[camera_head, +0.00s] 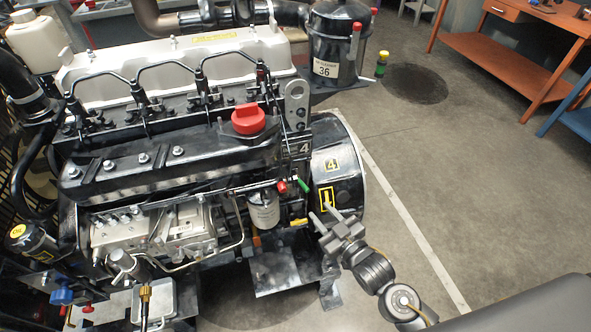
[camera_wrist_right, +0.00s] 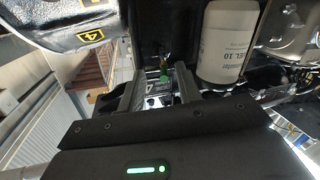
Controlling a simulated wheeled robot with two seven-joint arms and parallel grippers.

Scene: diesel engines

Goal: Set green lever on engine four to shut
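The green lever (camera_head: 303,185) is small and sticks out at the engine's right end, beside a red knob (camera_head: 282,187). My right gripper (camera_head: 322,214) is open and empty, below and to the right of the lever, apart from it. In the right wrist view the lever's green tip (camera_wrist_right: 164,77) shows between the two spread fingers (camera_wrist_right: 155,92), beyond them. Its pivot is hard to make out. My left gripper is not in view.
A white filter (camera_head: 263,211) hangs left of the lever and is close in the right wrist view (camera_wrist_right: 228,42). A black rounded housing (camera_head: 335,165) stands to the right. A red cap (camera_head: 248,119) is above. Open floor (camera_head: 450,160) lies right of the engine.

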